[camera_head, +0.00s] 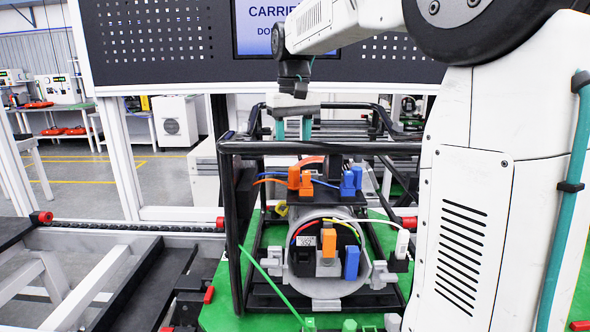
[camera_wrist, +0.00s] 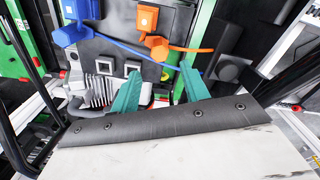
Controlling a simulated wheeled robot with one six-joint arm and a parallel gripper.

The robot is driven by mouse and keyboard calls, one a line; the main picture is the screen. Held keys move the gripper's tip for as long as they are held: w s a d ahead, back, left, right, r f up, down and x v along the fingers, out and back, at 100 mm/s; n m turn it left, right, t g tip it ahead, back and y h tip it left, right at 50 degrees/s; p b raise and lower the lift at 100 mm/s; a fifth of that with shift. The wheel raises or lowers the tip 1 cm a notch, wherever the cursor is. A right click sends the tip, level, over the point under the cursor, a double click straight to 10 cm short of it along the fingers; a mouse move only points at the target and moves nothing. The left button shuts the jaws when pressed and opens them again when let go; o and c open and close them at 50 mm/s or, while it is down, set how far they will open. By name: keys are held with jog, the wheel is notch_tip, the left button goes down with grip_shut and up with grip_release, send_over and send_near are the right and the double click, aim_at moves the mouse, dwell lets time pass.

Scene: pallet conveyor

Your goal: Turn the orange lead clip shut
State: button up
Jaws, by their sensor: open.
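In the wrist view, an orange lead connector (camera_wrist: 158,46) sits on a dark panel with an orange lead running right from it. A square orange block (camera_wrist: 145,18) is just above it. I cannot tell which is the clip or how it is turned. In the head view, two orange pieces (camera_head: 300,180) stand side by side on the black shelf above a round grey housing. My gripper (camera_head: 293,129) is above and behind them there. In the wrist view my gripper's (camera_wrist: 160,75) two teal fingers are apart, with nothing between them, below the orange connector.
Blue connectors (camera_head: 350,182) stand right of the orange pieces. A black tube frame (camera_head: 229,220) surrounds the unit, with a bar close to my gripper. The grey housing (camera_head: 325,302) below carries another orange plug (camera_head: 329,243) and a blue plug (camera_head: 351,263). A green lead crosses the front.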

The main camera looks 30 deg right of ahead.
aim_at(294, 167)
notch_tip(294, 167, down, 8)
jog(key=shift+r, duration=0.25)
jog(key=c, duration=1)
